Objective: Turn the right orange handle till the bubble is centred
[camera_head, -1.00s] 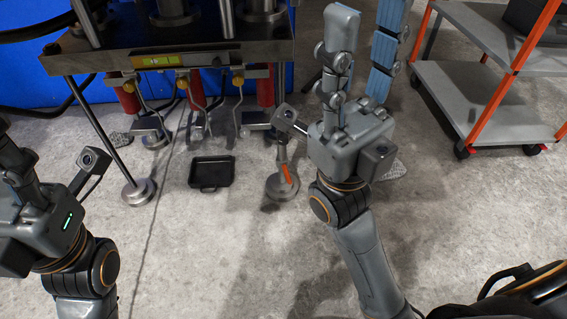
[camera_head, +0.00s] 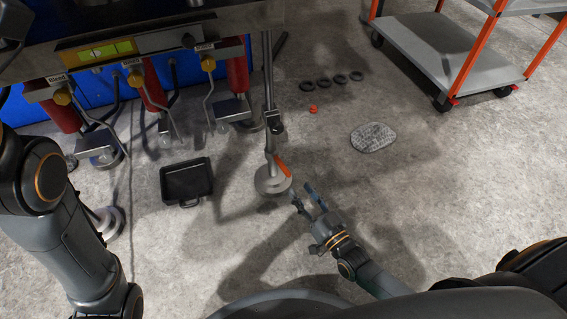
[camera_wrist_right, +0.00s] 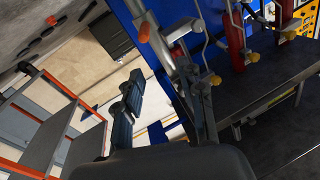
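The right orange handle (camera_head: 283,165) sits low on the press's right leg, just above its round metal foot (camera_head: 270,182). My right gripper (camera_head: 308,192) is low, just right of the foot and below the handle, with its fingers apart and nothing between them. I see no contact with the handle. The wrist view shows dark finger parts (camera_wrist_right: 128,105) and an orange tip (camera_wrist_right: 144,31), probably the handle. The yellow-green level (camera_head: 105,50) is on the press's front edge; its bubble is too small to place. My left arm rises at the left; its gripper is mostly out of frame.
A black tray (camera_head: 187,182) lies on the floor left of the leg. Several dark rings (camera_head: 323,82), an orange cap (camera_head: 313,109) and a grey mesh patch (camera_head: 373,137) lie to the right. An orange-posted cart (camera_head: 440,55) stands further back. Floor right of the gripper is clear.

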